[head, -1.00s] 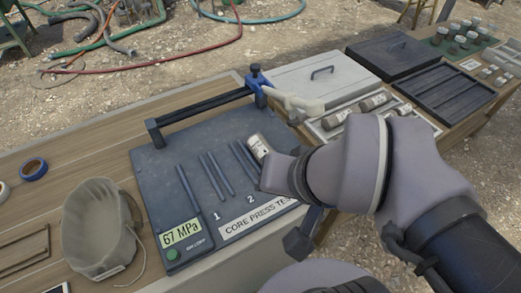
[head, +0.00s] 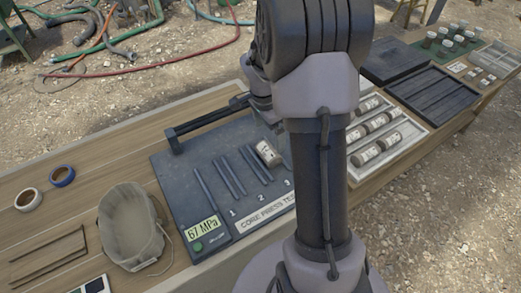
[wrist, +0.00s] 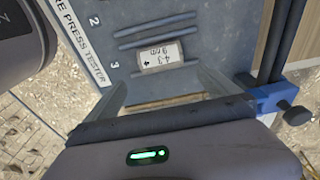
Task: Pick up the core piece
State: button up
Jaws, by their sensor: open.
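A core piece (head: 268,153) with a white label lies on the dark core press tester (head: 215,140), by the slot marked 3. It also shows in the wrist view (wrist: 162,57), label up, just beyond my fingertips. My gripper (wrist: 160,80) is open, its two pale fingers spread to either side of the core's near end. I cannot tell whether either finger touches it. In the head view my arm stands upright in front and hides my gripper. More labelled cores (head: 376,150) lie in a pale tray (head: 411,146) to the right.
The tester has a bar at its back and a blue clamp with a knob (wrist: 295,114), close to my right finger. A dark slotted tray (head: 440,95) lies farther right.

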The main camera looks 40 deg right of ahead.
aim_at(268, 149)
jog(key=f, duration=0.1)
jog(key=f+b, duration=0.1)
jog(key=f, duration=0.3)
jog(key=shift+d, duration=0.25)
jog(key=f+b, duration=0.2)
jog(key=f, duration=0.3)
jog(key=shift+w+f+b, duration=0.2)
jog(key=shift+b, duration=0.2)
jog(key=shift+a+r, duration=0.1)
jog(key=shift+r, duration=0.05)
jog(key=shift+c, duration=1.1)
jog(key=c, duration=1.7)
jog(key=shift+r, duration=0.1)
